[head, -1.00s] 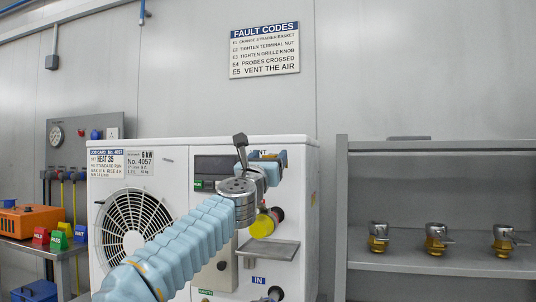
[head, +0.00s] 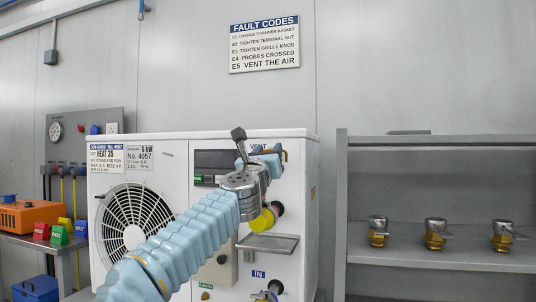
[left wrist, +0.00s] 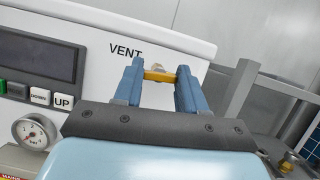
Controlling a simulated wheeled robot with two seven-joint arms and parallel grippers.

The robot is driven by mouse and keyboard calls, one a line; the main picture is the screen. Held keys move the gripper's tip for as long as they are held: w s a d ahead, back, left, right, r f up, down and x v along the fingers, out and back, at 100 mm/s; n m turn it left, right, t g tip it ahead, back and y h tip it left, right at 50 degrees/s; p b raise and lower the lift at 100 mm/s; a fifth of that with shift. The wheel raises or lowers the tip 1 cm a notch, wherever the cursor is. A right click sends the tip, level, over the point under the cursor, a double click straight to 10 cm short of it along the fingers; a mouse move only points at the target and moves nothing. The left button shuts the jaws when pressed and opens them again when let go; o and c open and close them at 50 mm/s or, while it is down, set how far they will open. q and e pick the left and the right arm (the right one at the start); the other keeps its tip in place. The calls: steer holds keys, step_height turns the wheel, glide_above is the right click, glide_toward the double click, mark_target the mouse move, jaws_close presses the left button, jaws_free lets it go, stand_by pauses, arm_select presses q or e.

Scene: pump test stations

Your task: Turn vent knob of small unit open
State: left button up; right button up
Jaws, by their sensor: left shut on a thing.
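The small unit is a white cabinet (head: 168,180), with a fan grille on its left and a panel with a dark display on its right. Its VENT label (left wrist: 125,50) shows in the left wrist view, just above my fingers. My left gripper (head: 277,152) is at the upper right of the panel. In the left wrist view, the blue fingers of my left gripper (left wrist: 160,82) are shut on the brass-yellow vent knob (left wrist: 158,76), one on each side. The knob is mostly hidden behind my gripper in the head view. My right gripper is not in view.
Below my gripper are a yellow cup-like part (head: 262,222) and a small metal shelf (head: 268,243) on the panel. A gauge (left wrist: 35,132) sits at lower left in the wrist view. A grey rack (head: 440,262) with several brass fittings stands right.

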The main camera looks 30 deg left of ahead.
arm_select(q)
steer(key=n+g+y, duration=0.1)
steer(key=n+g, duration=0.1)
steer(key=n, duration=0.4)
steer(key=n+g+y, duration=0.2)
steer(key=n, duration=0.5)
steer(key=n+g+y+p, duration=0.1)
steer(key=n+g, duration=0.1)
steer(key=n, duration=0.4)
steer(key=shift+d+r+n+g+y, duration=0.15)
steer(key=shift+n+g+y, duration=0.15)
steer(key=shift+n+g, duration=0.1)
steer(key=o, duration=1.1)
steer(key=shift+c, duration=0.2)
